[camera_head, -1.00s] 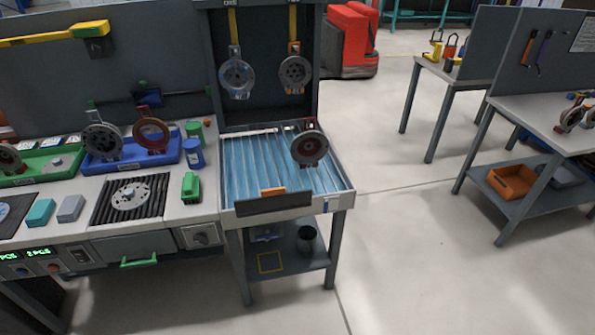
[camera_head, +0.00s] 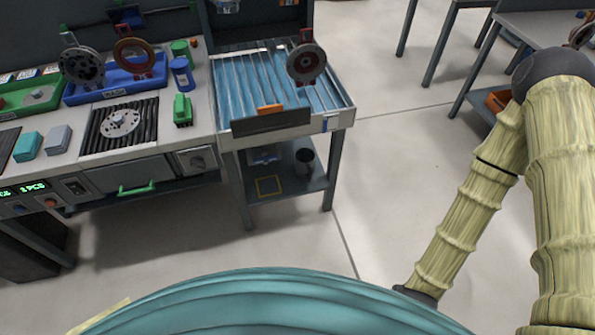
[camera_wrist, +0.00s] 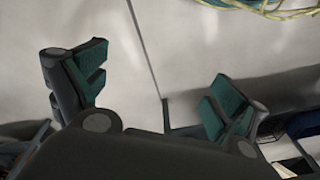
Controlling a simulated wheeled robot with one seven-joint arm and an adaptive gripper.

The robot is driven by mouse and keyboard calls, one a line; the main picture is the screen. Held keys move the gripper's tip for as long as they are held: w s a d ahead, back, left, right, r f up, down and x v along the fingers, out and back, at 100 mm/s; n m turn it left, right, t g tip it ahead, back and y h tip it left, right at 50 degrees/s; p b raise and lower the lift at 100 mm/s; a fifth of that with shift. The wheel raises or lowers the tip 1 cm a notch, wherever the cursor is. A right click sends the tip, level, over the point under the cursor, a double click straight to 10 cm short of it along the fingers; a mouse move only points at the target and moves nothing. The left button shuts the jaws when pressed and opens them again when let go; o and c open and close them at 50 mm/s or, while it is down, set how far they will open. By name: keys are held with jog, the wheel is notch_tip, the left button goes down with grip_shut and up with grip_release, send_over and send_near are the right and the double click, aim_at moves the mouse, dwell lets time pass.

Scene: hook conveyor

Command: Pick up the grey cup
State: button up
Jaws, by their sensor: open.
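The dark grey cup (camera_head: 304,160) stands upright on the lower shelf (camera_head: 290,184) of the roller table, near its right legs, in the head view. My gripper (camera_wrist: 160,88) shows in the wrist view with its two teal-padded fingers spread wide and nothing between them. Bare floor lies behind the fingers there. In the head view my arm hangs at the right, clear of the table, and the gripper itself is not seen. I cannot make out the cup in the wrist view.
The roller table (camera_head: 340,118) stands above the shelf, its legs beside the cup. A yellow square outline (camera_head: 269,186) and a small blue item (camera_head: 265,155) are left of the cup. A workbench (camera_head: 205,125) adjoins at left. The floor (camera_head: 400,140) to the right is open.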

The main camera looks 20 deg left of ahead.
jog(key=w+a+f+n+t+b, duration=0.1)
jog(key=w+a+f+t+b, duration=0.1)
jog(key=w+a+f+b, duration=0.55)
jog(key=w+a+f+t+y+b, duration=0.1)
jog(key=w+a+f+b, duration=0.2)
jog(key=w+a+b, duration=0.7)
jog(key=w+a+f+n+t+b, duration=0.15)
jog(key=w+a+f, duration=0.35)
jog(key=a, duration=0.8)
jog(key=m+g+h+b, duration=0.1)
jog(key=g+b, duration=0.1)
jog(key=b, duration=2.8)
send_near(305, 161)
jog(key=shift+s+d+f+b, duration=0.15)
jog(key=shift+f+b, duration=0.45)
jog(key=shift+f, duration=0.5)
jog(key=shift+s+f+b, duration=0.15)
jog(key=shift+f+b, duration=0.4)
jog(key=shift+f, duration=0.55)
jog(key=shift+w+f, duration=0.2)
jog(key=shift+c, duration=0.2)
